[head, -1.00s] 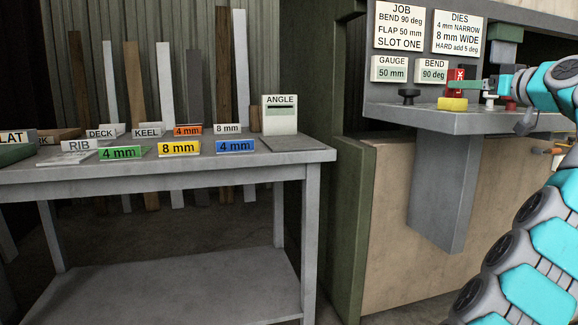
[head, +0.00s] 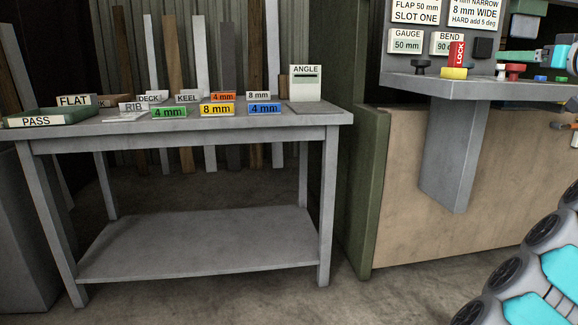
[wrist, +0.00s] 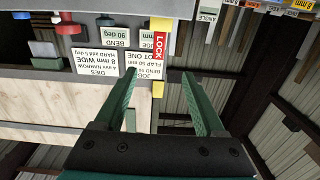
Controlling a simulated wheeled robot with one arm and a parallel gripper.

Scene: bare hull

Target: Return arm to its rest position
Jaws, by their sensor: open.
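My gripper (wrist: 160,75) shows in the wrist view with its two green fingers spread apart and nothing between them. A red LOCK tag (wrist: 159,44) with yellow parts lies beyond the fingertips in that view, apart from them. In the head view the red LOCK tag (head: 457,53) stands upright at the yellow block (head: 454,73) on the grey machine shelf. Part of my teal and grey arm shows at the right edge of the head view; the gripper is not clear there.
The machine shelf (head: 440,87) carries black and red knobs below sign boards. A grey table (head: 200,130) at left holds labelled blocks, a green PASS tray (head: 50,118) and an ANGLE box (head: 306,85). The floor before the table is clear.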

